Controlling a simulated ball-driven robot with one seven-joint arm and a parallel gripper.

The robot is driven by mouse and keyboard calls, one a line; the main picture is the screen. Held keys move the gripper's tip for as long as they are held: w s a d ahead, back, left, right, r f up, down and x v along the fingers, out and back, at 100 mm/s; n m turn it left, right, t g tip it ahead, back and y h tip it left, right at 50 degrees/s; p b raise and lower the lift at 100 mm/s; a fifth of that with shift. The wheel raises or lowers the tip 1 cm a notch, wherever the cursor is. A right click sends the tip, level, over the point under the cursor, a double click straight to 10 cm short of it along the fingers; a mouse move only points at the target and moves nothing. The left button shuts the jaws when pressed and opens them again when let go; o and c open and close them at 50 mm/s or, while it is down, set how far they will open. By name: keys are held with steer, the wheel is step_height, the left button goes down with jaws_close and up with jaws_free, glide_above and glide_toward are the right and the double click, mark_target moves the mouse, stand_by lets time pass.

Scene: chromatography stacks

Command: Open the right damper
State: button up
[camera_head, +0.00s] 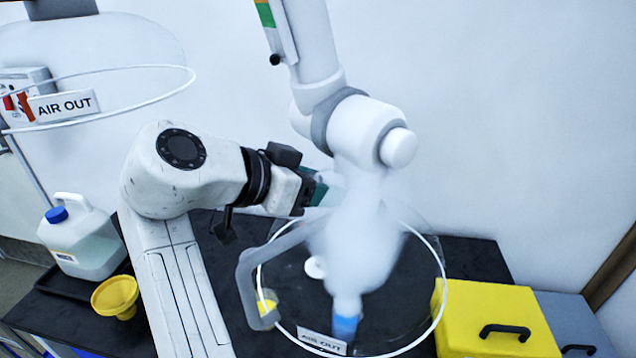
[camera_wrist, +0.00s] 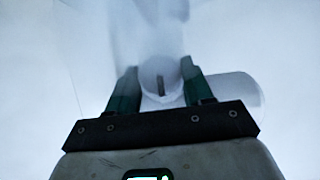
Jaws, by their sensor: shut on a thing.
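The right extraction arm (camera_head: 317,50) is a white duct coming down from the top, with a grey and white joint (camera_head: 360,125). White vapour (camera_head: 360,225) hides its lower part. My gripper (camera_head: 322,190) reaches in from the left, just below the joint, its fingertips lost in vapour. In the wrist view, my gripper (camera_wrist: 161,75) has its green fingers on both sides of a pale round part with a dark upright slot, which appears to be the right damper (camera_wrist: 160,88). The fingers are shut on it. The damper's angle is hard to tell through the haze.
A clear hood with a white rim (camera_head: 440,285) and an AIR OUT sign (camera_head: 321,341) hangs over the black bench. A blue-capped vessel (camera_head: 346,322) stands beneath. A yellow box (camera_head: 495,325) is at right. A jug (camera_head: 80,240) and yellow funnel (camera_head: 115,297) are left.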

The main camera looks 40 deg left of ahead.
steer(key=o, duration=1)
steer(key=b+v, duration=0.2)
steer(key=v, duration=0.8)
steer(key=shift+s+a+r+b, duration=0.1)
steer(key=shift+s+r+b, duration=0.05)
steer(key=shift+s+b, duration=0.2)
